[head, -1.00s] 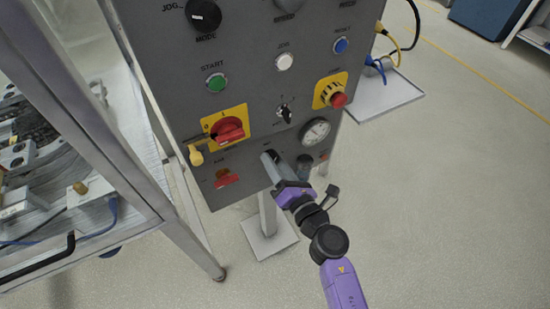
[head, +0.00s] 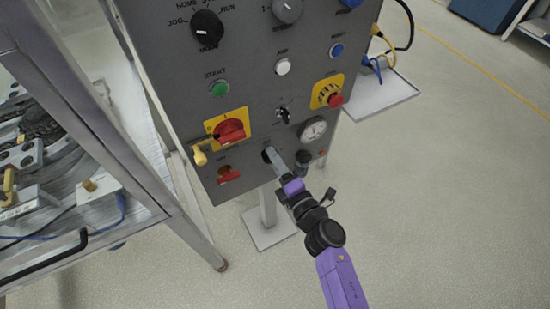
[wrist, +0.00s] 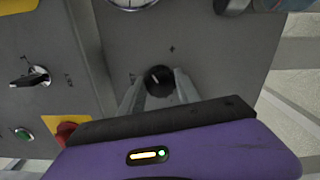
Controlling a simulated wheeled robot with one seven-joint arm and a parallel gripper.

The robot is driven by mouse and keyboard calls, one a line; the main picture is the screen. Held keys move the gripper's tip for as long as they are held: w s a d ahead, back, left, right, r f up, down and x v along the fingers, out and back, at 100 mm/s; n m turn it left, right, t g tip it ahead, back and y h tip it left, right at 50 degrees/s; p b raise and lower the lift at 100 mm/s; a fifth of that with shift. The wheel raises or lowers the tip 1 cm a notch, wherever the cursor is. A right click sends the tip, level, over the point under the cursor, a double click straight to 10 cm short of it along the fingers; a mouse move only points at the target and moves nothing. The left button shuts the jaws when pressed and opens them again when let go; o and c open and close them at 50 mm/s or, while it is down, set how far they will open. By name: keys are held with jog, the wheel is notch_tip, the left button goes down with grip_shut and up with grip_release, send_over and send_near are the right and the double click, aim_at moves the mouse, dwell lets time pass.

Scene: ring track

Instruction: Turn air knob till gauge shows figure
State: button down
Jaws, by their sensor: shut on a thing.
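My gripper (head: 272,154) reaches the lower part of the grey control panel (head: 250,65) in the head view. In the wrist view its two grey fingers (wrist: 158,90) stand on either side of a small black round knob (wrist: 157,77), shut on it. In the head view the fingers mostly hide this knob. The round white-faced gauge (head: 313,130) is up and right of my gripper; its needle and figures are too small to read. The gauge's edge also shows at the top of the wrist view (wrist: 132,3). The knob's label is not readable.
A dark cylindrical knob (head: 303,158) stands close right of my gripper, below the gauge. A black selector (head: 283,116), a red rotary switch (head: 229,131), a red handle (head: 228,174) and an emergency stop (head: 335,100) stick out nearby. A metal-framed machine (head: 110,120) is left. Floor right is clear.

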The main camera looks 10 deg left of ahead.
dwell(0.4)
jog(key=c, duration=0.9)
grip_release()
jog(key=shift+o, duration=0.2)
jog(key=p+v, duration=0.1)
jog(key=v, duration=0.6)
jog(key=shift+s+d, duration=0.2)
jog(key=shift+s, duration=0.1)
